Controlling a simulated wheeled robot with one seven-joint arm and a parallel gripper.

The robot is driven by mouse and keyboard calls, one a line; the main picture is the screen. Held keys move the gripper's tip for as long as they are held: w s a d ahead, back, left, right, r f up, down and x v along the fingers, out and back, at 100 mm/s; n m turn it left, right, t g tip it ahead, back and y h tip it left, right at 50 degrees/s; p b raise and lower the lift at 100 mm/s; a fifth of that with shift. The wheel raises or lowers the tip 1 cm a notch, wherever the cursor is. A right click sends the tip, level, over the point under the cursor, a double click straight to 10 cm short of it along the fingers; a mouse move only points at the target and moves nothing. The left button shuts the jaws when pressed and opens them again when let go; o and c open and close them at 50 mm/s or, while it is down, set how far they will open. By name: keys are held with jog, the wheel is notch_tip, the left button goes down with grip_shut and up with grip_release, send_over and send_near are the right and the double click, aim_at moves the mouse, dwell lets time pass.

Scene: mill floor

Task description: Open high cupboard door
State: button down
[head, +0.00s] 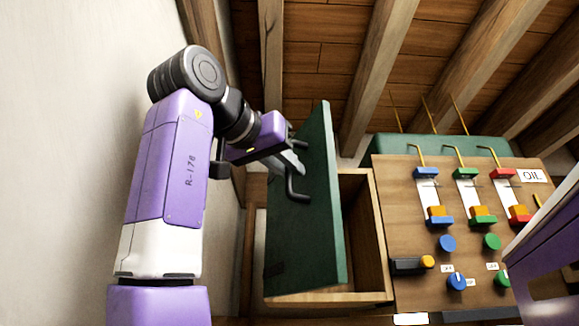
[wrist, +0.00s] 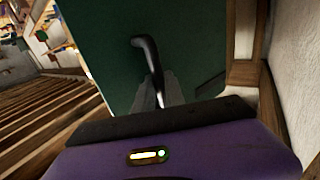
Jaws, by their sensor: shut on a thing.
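The green cupboard door (head: 310,245) stands part open, swung out from its wooden cupboard (head: 370,225). Its dark curved handle (head: 292,189) sits on the outer face and also shows in the wrist view (wrist: 148,52). My gripper (head: 298,168) is at the handle, with its fingers shut on it. In the wrist view my gripper (wrist: 160,92) has the handle between its grey fingers, and the green door (wrist: 100,30) fills the view behind. The fingers hide the handle's near end.
A wooden panel (head: 395,180) with coloured levers, knobs and an OIL label (head: 532,175) stands right of the cupboard. A pale wall (head: 70,150) is close on the left. Wooden beams (head: 375,65) run overhead.

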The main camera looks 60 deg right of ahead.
jog(key=shift+w+d, duration=0.1)
jog(key=shift+w, duration=0.05)
jog(key=c, duration=1.4)
grip_release()
jog(key=shift+d, duration=0.1)
